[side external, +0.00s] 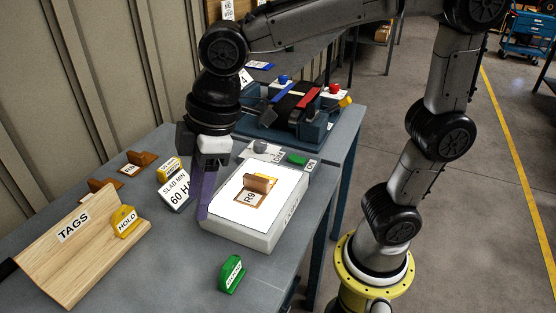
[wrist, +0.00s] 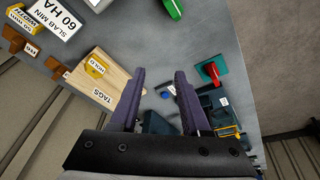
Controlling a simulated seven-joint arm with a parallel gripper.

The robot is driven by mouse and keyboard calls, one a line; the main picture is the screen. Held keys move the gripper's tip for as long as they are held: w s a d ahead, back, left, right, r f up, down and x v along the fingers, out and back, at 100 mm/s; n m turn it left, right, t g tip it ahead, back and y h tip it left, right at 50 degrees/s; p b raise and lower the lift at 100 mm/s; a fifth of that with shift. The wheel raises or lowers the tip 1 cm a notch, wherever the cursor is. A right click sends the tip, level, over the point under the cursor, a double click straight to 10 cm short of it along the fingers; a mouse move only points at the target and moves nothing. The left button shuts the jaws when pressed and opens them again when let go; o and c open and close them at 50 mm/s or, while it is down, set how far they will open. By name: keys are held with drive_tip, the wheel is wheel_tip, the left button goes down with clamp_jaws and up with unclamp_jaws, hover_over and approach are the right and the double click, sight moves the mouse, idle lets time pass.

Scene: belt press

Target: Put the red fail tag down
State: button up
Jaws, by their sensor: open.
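A red upright piece (wrist: 212,73) stands on a teal square at the right in the wrist view. It may be the red fail tag, but I cannot read any lettering on it. It does not show in the side view. My gripper (wrist: 159,73) is open, with nothing between its two purple fingers, and the red piece is apart from them on their right. In the side view my gripper (side external: 202,214) points down beside the left edge of a pale slab (side external: 262,238).
A wooden TAGS board (side external: 60,262) holds a yellow HOLD tag (side external: 125,221). A SLAB MIN sign (side external: 172,193), a green tag (side external: 232,273) and a brown R9 tag (side external: 258,187) on the slab are near. A press (side external: 290,115) stands behind. Grey table shows between the board and green tag.

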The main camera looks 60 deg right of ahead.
drive_tip(key=s+d+f+m+t+h, duration=0.1)
drive_tip(key=s+d+m, duration=0.4)
drive_tip(key=d, duration=0.3)
drive_tip(key=s+d+f+m+t+h, duration=0.1)
drive_tip(key=s+d+m+t, duration=0.1)
drive_tip(key=s+d+m, duration=0.3)
drive_tip(key=s+d, duration=0.1)
drive_tip(key=d, duration=0.3)
drive_tip(key=shift+s+d+f, duration=0.15)
drive_tip(key=shift+s+d, duration=0.1)
drive_tip(key=shift+s, duration=0.05)
idle(0.9)
